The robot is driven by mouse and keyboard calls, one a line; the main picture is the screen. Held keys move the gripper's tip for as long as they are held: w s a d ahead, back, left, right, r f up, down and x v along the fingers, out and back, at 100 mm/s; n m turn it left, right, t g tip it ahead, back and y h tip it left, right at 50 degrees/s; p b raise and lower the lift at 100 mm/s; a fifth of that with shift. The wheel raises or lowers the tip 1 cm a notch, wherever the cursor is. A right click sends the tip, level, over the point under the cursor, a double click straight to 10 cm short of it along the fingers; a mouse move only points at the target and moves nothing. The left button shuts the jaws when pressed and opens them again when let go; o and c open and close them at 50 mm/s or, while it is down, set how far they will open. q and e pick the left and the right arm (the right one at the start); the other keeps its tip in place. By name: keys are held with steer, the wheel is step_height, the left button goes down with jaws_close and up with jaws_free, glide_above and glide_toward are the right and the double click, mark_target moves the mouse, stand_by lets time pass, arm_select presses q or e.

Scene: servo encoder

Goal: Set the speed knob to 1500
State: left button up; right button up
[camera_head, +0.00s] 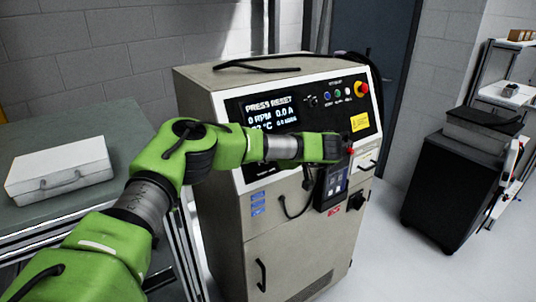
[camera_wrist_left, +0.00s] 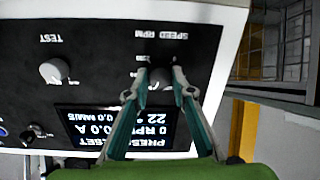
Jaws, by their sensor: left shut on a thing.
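The speed knob (camera_wrist_left: 160,77) is dark and round under the upside-down label "SPEED RPM" in the left wrist view. My left gripper (camera_wrist_left: 155,94) has its two teal fingers on either side of it and is shut on it. The fingers hide part of the scale, and I cannot read the knob's setting. In the head view my left arm (camera_head: 185,150) reaches across the control panel (camera_head: 320,108), and the knob and fingertips are hidden. The display (camera_head: 270,115) reads "PRESS RESET", "0 RPM" and "0.0 A". My right gripper is not in view.
A pale "TEST" knob (camera_wrist_left: 54,71) is beside the speed knob. A red emergency stop (camera_head: 361,89) sits at the panel's upper right. The cabinet (camera_head: 270,255) stands on a light floor. A bench (camera_head: 108,130) with a white case (camera_head: 60,170) is at left, a black cart (camera_head: 450,185) at right.

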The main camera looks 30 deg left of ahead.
arm_select(q)
steer(key=shift+f, duration=0.1)
stand_by(0.3)
steer(key=o, duration=1.1)
steer(key=shift+d, duration=0.1)
steer(key=shift+d, duration=0.15)
steer(key=v, duration=1.1)
steer(key=shift+d+r, duration=0.3)
steer(key=shift+s, duration=0.1)
